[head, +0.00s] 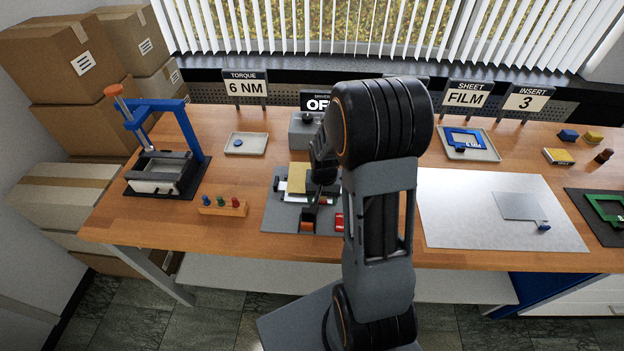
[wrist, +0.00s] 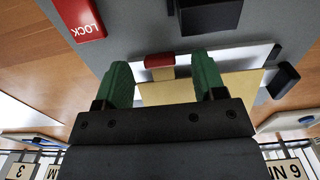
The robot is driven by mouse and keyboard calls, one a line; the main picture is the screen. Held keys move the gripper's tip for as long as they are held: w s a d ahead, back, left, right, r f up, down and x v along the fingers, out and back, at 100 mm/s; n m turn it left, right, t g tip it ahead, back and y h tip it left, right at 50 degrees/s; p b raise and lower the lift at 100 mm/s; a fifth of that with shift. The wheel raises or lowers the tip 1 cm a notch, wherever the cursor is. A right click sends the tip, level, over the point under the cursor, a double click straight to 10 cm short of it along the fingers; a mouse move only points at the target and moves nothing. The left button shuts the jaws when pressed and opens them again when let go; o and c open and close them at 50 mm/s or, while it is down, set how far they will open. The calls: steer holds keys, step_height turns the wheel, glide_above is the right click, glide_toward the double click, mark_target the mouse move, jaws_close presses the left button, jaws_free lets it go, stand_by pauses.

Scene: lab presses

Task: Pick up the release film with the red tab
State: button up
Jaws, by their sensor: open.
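The release film (wrist: 238,84) is a yellowish sheet with a small red tab (wrist: 158,60) on a short strip at its edge. In the head view the yellowish film (head: 299,170) lies at the press station, partly hidden by my arm. My gripper (wrist: 162,72) is open and empty. Its two green fingers stand on either side of the red tab's strip, with the tab between or just beyond the fingertips. I cannot tell whether the fingers touch the film. A white surface (wrist: 258,54) shows under the film.
A red LOCK block (wrist: 78,18) and dark blocks (wrist: 210,14) stand near the fingers on the grey base. A blue-framed press (head: 165,140) and a peg rack (head: 223,207) are to the left. A metal sheet (head: 470,225) lies flat to the right.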

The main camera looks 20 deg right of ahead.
steer(key=shift+f, duration=0.6)
steer(key=shift+c, duration=0.2)
steer(key=c, duration=1)
steer(key=shift+r, duration=0.1)
steer(key=shift+c, duration=0.2)
